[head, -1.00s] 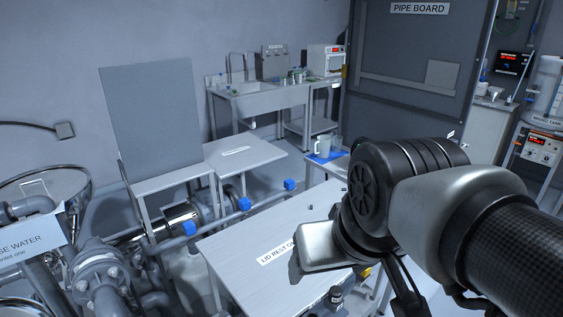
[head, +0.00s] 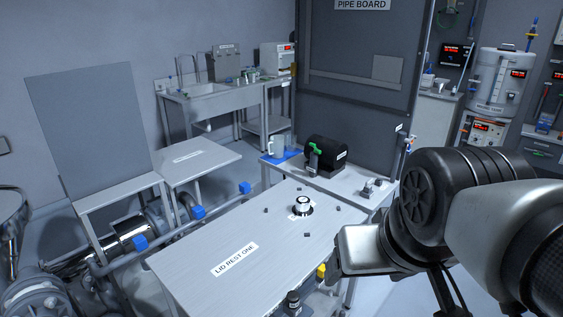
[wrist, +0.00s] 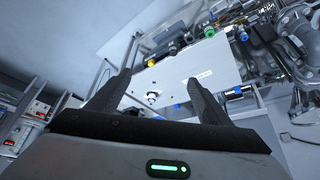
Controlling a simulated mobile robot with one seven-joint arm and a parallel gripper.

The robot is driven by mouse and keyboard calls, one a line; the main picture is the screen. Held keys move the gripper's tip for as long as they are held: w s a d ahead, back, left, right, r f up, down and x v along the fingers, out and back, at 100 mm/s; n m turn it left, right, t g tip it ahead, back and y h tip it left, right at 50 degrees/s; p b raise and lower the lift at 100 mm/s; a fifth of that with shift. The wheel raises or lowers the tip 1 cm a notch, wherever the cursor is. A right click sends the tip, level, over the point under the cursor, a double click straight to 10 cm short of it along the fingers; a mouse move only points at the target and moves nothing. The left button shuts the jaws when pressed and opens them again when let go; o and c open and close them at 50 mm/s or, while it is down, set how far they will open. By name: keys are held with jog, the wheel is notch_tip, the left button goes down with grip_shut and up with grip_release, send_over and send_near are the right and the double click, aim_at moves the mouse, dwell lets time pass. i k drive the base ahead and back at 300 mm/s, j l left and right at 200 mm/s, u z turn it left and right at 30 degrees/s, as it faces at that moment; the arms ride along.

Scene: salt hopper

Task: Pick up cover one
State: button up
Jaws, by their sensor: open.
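No label reading "cover one" is legible. A small round silver-topped piece with a dark base (head: 302,203) sits on the table marked LID REST ONE (head: 200,268), with small dark pegs around it. I cannot tell whether it is cover one. It also shows in the wrist view (wrist: 152,97). My gripper (wrist: 160,76) is open, its two dark fingers spread with nothing held. In the wrist view the table lies beyond and between the fingers, well apart from them. In the head view my arm is to the right of the table, and the fingers are mostly hidden.
A black box with a green handle (head: 326,156) stands on a side table behind, beside a blue mat (head: 281,158) with jugs. Pipes with blue-capped valves (head: 198,212) run along the table's left. A tall grey panel (head: 92,125) stands at left.

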aim_at(301, 208)
jog(key=i+l+u, duration=0.3)
jog(key=l, duration=0.25)
jog(key=i+l+u, duration=0.35)
jog(key=i+l, duration=0.15)
jog(key=l, duration=0.2)
jog(key=i+l+u, duration=0.15)
jog(key=l, duration=0.2)
jog(key=i+l+u, duration=0.15)
jog(key=l, duration=0.25)
jog(key=l+u, duration=0.15)
jog(key=l, duration=0.2)
jog(key=i, duration=0.05)
